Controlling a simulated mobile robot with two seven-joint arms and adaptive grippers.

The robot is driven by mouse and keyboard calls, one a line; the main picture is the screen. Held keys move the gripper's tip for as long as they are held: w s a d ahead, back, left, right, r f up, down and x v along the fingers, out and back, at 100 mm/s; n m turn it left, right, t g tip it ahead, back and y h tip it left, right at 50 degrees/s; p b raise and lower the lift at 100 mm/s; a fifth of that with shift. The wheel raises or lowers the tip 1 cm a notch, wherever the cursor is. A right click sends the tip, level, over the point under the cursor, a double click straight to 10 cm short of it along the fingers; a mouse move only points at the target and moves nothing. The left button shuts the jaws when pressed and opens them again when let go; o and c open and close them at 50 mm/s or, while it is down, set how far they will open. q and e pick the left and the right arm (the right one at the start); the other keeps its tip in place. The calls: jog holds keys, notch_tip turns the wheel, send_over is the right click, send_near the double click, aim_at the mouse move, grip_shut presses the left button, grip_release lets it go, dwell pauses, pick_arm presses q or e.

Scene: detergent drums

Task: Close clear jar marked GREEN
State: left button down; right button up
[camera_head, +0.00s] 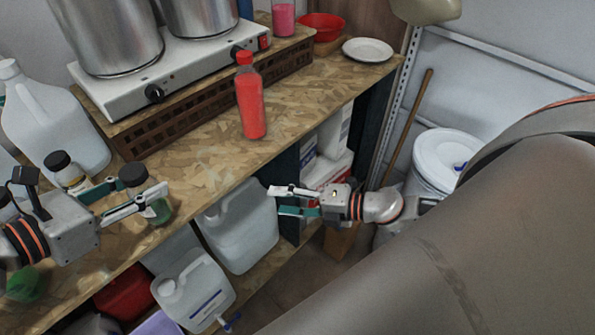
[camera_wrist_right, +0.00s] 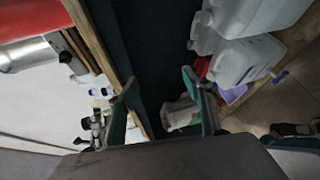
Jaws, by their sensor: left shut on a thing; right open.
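A clear jar (camera_head: 159,212) with green contents stands on the worktop at the left in the head view. A black lid (camera_head: 133,174) is at its top; whether it is screwed tight I cannot tell. My left gripper (camera_head: 138,193) is shut on this jar, its fingers partly hiding the upper body. Any marking on the jar is not readable. My right gripper (camera_head: 279,200) is open and empty, out beyond the worktop's front edge. Its two fingers show apart in the right wrist view (camera_wrist_right: 160,88).
Another black-lidded jar (camera_head: 66,172) and a white jug (camera_head: 50,120) stand behind the left gripper. A red bottle (camera_head: 250,98) stands mid-worktop before the hot plate (camera_head: 190,62). White canisters (camera_head: 243,228) sit on the lower shelf. The worktop right of the red bottle is clear.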

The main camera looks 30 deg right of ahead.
jog(key=s+f+m+h, duration=0.3)
jog(key=s+f+m, duration=0.2)
jog(key=f+m, duration=0.3)
jog(key=s+a+f+m+g+h, duration=0.1)
jog(key=s+f+m+h, duration=0.3)
jog(key=f+m, duration=0.5)
jog(key=s+m, duration=0.2)
jog(key=m, duration=0.3)
jog(key=shift+a+m+h, duration=0.3)
pick_arm(q)
jog(key=shift+r, duration=0.1)
pick_arm(e)
jog(key=shift+w+a, duration=0.1)
